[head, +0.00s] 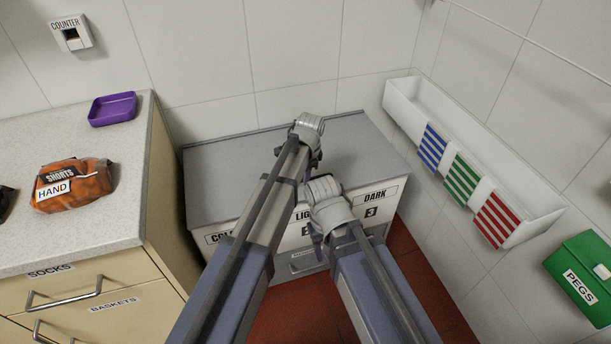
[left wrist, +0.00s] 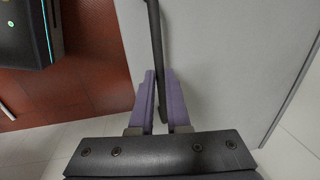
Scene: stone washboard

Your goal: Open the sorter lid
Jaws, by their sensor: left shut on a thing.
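The sorter (head: 225,210) is a grey cabinet against the back wall. Its flat grey lid (head: 235,165) lies level on top and looks closed. Front labels include LIGHT, partly hidden, and DARK (head: 375,196). My left gripper (head: 316,160) is over the lid's front part, its fingers mostly hidden by my arm. In the left wrist view its purple fingers (left wrist: 159,85) are shut on a dark bar handle (left wrist: 155,35) beside a grey panel (left wrist: 225,60). My right gripper (head: 317,240) is in front of the sorter's front face; its jaws are too hidden to judge.
A counter (head: 100,215) with drawers stands left, holding a purple tray (head: 112,108) and an orange SHORTS bag (head: 75,185). A white wall trough (head: 400,100) with striped cloths and a green PEGS box (head: 585,275) are on the right. Red floor shows below.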

